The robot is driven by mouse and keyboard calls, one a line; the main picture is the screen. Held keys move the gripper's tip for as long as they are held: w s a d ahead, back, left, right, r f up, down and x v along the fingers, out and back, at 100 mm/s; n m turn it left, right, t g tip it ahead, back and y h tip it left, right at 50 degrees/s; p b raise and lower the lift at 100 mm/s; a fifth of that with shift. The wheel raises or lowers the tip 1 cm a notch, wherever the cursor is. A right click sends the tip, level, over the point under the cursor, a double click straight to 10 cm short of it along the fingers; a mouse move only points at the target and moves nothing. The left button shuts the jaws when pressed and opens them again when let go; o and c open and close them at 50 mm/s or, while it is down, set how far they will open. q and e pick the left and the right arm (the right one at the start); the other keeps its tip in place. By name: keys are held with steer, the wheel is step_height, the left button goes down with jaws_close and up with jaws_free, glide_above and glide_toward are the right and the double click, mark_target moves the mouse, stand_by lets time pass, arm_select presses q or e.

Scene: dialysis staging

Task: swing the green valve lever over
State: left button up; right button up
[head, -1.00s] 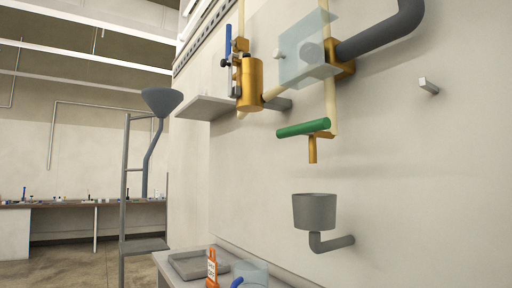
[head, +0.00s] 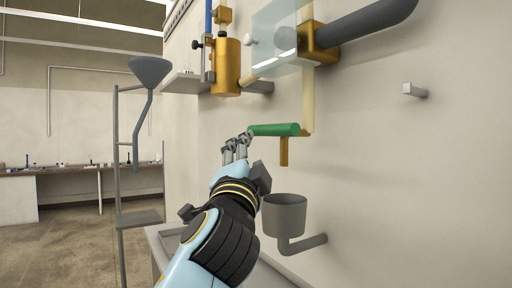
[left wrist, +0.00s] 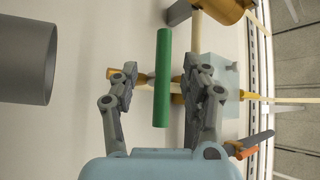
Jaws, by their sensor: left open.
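The green valve lever (head: 274,130) lies roughly level, on top of a small brass valve with a downward spout (head: 284,152) on the wall. My left gripper (head: 237,147) is at the lever's left end, with its fingers reaching up towards it. In the left wrist view the green lever (left wrist: 162,80) runs up and down between the two spread fingers of my left gripper (left wrist: 158,85), with a gap on both sides. The gripper is open. Part of the brass valve shows behind the lever. My right gripper is not in view.
A grey cup-shaped drain (head: 284,213) sticks out from the wall below the valve, close to my left wrist. A brass cylinder (head: 226,67) and a clear box (head: 279,40) are above. A grey funnel (head: 149,70) on a stand is at the left.

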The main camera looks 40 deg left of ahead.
mark_target(255, 133)
arm_select(q)
steer(key=p+x, duration=0.1)
steer(key=x, duration=0.2)
steer(key=p+x, duration=0.1)
steer(key=x, duration=0.2)
steer(key=p+x, duration=0.1)
steer(key=x, duration=0.2)
steer(key=shift+w+a+r, duration=0.1)
steer(key=shift+w+r, duration=0.1)
steer(key=shift+r, duration=0.35)
steer(key=shift+w+a+r, duration=0.15)
steer(key=shift+w+a, duration=0.15)
steer(key=shift+w, duration=0.2)
jaws_close()
